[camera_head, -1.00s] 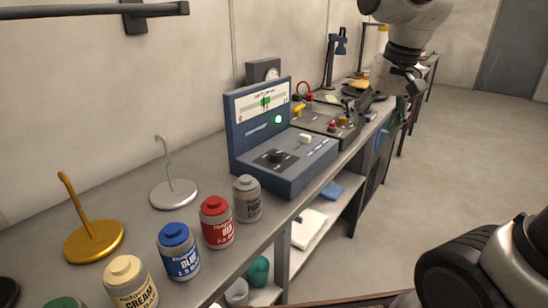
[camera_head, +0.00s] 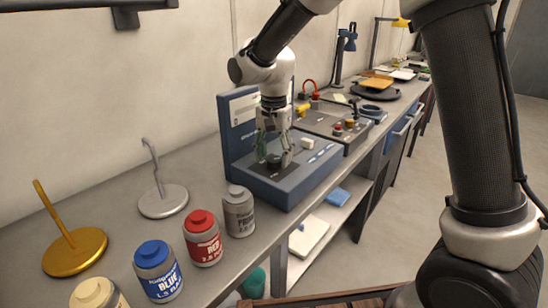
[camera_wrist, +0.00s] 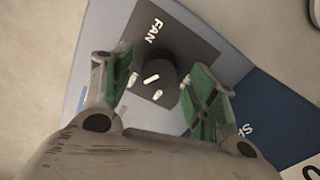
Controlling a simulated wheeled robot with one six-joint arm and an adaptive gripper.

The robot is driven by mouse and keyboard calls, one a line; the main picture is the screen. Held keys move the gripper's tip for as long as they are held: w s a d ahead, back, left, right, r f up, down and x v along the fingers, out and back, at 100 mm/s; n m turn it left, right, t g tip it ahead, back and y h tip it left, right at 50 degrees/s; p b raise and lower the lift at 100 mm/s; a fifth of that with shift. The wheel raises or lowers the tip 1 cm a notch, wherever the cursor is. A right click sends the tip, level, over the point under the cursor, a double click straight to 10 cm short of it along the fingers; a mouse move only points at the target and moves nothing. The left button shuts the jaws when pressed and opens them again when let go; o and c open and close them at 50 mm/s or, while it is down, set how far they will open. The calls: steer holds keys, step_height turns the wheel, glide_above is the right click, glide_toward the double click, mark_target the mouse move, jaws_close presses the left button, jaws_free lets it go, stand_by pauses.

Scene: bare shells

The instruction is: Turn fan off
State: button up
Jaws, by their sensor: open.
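The fan control is a black knob (camera_wrist: 155,78) with a white pointer line, on a dark plate marked FAN (camera_wrist: 185,38) in the wrist view. The knob also shows in the head view (camera_head: 274,160), partly hidden by the fingers. It sits on the sloped front of a blue control box (camera_head: 300,184). My gripper (camera_head: 274,150) is open and points down over the plate. In the wrist view its green-padded fingers (camera_wrist: 160,90) stand on either side of the knob, with gaps. I cannot tell whether the fingertips reach down to its height.
Paint jars stand left of the box, with a grey one (camera_head: 239,211) closest and a red one (camera_head: 203,238) beside it. A white button (camera_head: 308,143) sits right of the knob. Another panel (camera_head: 340,125) with small controls lies behind the box.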

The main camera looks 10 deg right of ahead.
steer(key=shift+f, duration=0.55)
steer(key=c, duration=1.1)
steer(key=shift+o, duration=0.2)
